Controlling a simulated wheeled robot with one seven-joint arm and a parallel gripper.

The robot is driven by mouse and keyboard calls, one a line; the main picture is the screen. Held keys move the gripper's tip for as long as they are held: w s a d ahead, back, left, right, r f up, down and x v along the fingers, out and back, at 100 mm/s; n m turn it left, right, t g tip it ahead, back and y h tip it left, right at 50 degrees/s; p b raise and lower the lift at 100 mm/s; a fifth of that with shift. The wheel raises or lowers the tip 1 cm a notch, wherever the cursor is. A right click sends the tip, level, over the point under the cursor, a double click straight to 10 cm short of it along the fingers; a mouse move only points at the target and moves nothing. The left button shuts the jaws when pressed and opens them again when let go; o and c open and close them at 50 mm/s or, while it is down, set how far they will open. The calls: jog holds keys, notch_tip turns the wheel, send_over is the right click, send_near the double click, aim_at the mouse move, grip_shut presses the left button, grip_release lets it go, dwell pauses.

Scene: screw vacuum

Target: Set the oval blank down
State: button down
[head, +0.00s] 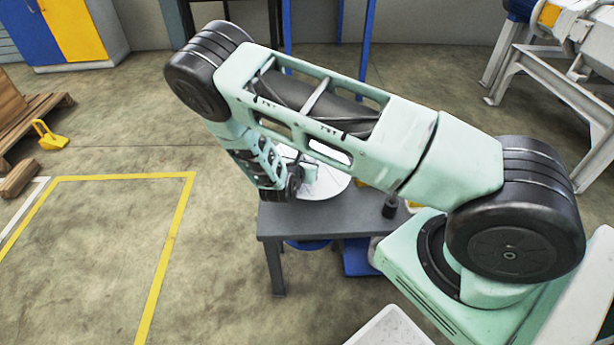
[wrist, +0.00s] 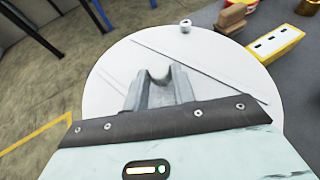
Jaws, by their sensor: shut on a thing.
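The oval blank (wrist: 225,75) is a wide, flat white plate with thin dark lines across it. In the wrist view it spreads out beneath my gripper (wrist: 160,84), whose grey fingers are over its middle. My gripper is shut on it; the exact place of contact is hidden. In the head view the blank (head: 328,186) shows partly behind my arm, over the left part of the dark grey table (head: 310,222). I cannot tell whether its underside touches the tabletop. My wrist hides its near part in the wrist view.
A yellow block with dark holes (wrist: 273,46), a brown block (wrist: 232,17) and a small white piece (wrist: 186,26) lie by the blank's far edge. A dark cylinder (head: 390,207) stands on the table's right part.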

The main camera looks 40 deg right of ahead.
jog(key=shift+a+f+b, duration=0.1)
jog(key=shift+f+b, duration=0.3)
jog(key=shift+f, duration=1.9)
jog(key=shift+f, duration=0.1)
jog(key=shift+f, duration=0.1)
jog(key=c, duration=1.1)
grip_release()
jog(key=shift+c, duration=0.2)
